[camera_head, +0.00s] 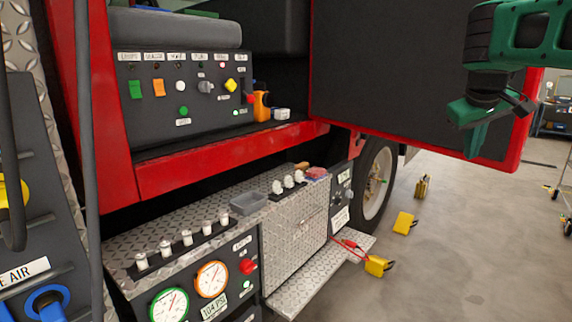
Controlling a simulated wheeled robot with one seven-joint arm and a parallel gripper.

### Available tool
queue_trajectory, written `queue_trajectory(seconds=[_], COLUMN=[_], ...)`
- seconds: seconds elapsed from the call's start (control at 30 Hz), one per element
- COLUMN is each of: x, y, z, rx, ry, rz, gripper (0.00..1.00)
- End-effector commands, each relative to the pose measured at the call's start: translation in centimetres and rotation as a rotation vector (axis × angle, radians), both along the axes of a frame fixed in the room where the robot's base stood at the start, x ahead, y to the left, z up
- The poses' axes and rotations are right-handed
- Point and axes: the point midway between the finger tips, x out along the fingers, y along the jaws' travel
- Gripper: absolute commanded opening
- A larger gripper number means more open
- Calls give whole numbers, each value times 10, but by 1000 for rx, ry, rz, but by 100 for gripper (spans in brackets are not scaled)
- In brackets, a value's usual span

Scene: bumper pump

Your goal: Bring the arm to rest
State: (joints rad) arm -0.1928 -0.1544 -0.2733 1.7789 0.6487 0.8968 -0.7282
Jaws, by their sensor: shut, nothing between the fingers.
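My gripper (474,125) hangs at the upper right of the head view, at the end of my green arm. It is shut and empty, with its fingers pointing down. It shows in front of the dark open door panel (400,70) with the red edge. I cannot tell how far the gripper is from the panel. The rest of my arm runs out of the picture at the top right.
A red truck frame (230,155) holds a switch panel (180,115). Below are gauges (212,278) and a diamond-plate step (315,280). Yellow blocks (404,223) stand on the floor near the wheel (374,185). The floor at right (480,250) is mostly clear.

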Motion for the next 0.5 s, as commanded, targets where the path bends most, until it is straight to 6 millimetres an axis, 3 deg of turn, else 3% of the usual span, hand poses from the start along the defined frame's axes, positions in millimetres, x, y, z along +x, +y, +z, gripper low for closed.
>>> queue_trajectory(seconds=[0.13, 0.27, 0.5], x=[-63, -128, -240], y=[-6, 3, 43], z=[-59, -116, -204], rx=[117, 235, 418], ry=[63, 127, 243], rz=[-105, -217, -419], gripper=[0, 0, 0])
